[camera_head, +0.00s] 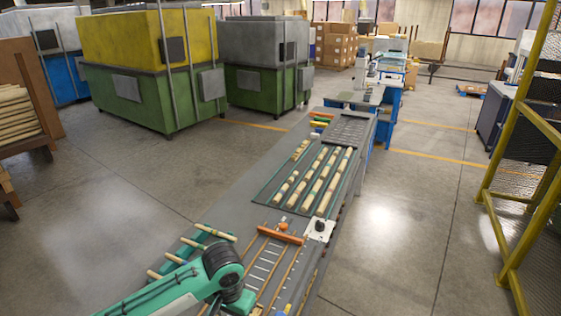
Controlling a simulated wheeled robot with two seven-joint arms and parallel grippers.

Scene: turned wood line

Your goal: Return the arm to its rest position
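My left arm (190,287), teal with black joints, comes in from the lower left. Its bend is over the near left part of the workbench (222,211), and the arm runs down out of the bottom edge. My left gripper is not visible. My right arm and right gripper are not in view. Several turned wood pieces (326,172) lie in rows on the bench.
A slatted rail track (262,268) with an orange bar (280,235) lies at the near end of the bench. A yellow guard frame (500,235) stands at the right. Green and yellow machines (150,60) stand at the back left. Open floor (400,220) lies right of the bench.

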